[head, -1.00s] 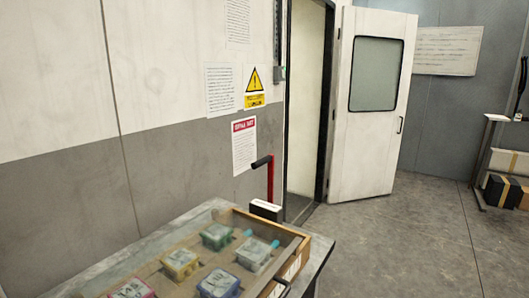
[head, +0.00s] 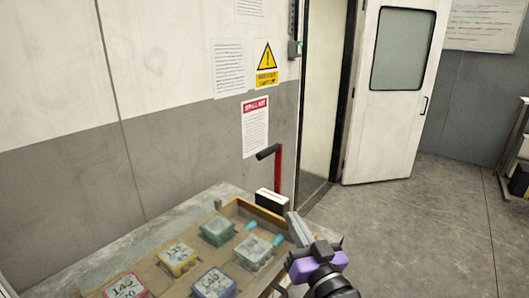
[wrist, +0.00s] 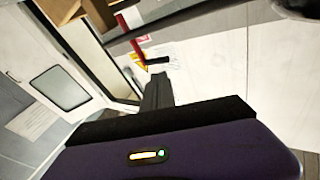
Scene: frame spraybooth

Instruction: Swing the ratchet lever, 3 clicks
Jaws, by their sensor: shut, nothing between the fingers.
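The ratchet lever (head: 278,172) is a red upright arm with a black grip (head: 267,152) bent toward the left at its top. It rises from behind a small black and white box (head: 272,202) at the table's far corner. My gripper (head: 293,218) is in the lower right of the head view, with its grey fingers together and empty. It is apart from the lever, nearer to me and a little to the right. In the wrist view the lever's black grip (wrist: 157,60) shows just beyond my closed fingers (wrist: 157,88).
A table (head: 75,262) carries a shallow wooden tray (head: 262,220) with several coloured, labelled blocks, left of my gripper. The wall with posted notices (head: 255,125) is close behind the lever. A white door (head: 393,100) stands open at the back. Floor on the right is clear.

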